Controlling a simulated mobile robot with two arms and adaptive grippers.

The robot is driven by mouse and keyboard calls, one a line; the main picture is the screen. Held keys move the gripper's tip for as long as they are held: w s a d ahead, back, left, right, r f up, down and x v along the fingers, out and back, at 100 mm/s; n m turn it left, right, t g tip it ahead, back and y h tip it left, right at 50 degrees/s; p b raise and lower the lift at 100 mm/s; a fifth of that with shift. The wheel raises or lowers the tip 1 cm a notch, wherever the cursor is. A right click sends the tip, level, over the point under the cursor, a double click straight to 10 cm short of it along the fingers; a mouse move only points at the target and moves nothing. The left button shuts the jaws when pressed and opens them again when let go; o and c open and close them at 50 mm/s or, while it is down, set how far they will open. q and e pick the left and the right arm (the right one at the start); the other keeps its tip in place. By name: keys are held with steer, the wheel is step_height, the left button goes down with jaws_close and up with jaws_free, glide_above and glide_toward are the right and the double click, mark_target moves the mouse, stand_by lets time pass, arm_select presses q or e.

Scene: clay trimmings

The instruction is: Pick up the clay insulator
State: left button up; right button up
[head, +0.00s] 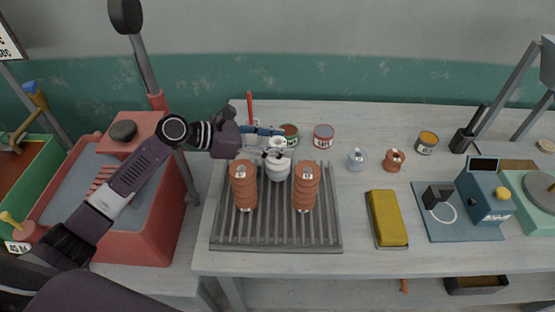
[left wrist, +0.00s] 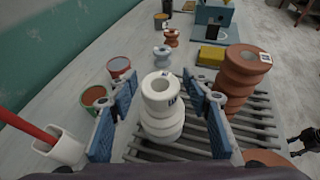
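A white ribbed insulator (head: 278,169) stands upright on the slatted grey rack between two taller terracotta ribbed insulators, one on the left (head: 243,186) and one on the right (head: 306,187). My left gripper (head: 264,142) is over the back of the rack, by the white insulator. In the left wrist view its blue-padded fingers (left wrist: 166,120) are spread wide, with the white insulator (left wrist: 161,104) between them and gaps on both sides. A terracotta insulator (left wrist: 241,77) stands just outside the right finger. A small dark shape at that view's right edge may be my right gripper; its fingers are unclear.
The grey rack (head: 275,246) lies on a pale bench. Behind it are a green can, a red can (head: 324,135) and a red upright stick. Small grey (head: 357,159) and terracotta (head: 395,160) insulators, a yellow block (head: 387,218) and a blue device (head: 484,199) stand rightward.

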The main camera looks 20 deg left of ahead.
arm_select(q)
jaws_close()
steer(key=shift+w+r, duration=0.1)
steer(key=shift+r, duration=0.05)
steer(key=shift+r, duration=0.1)
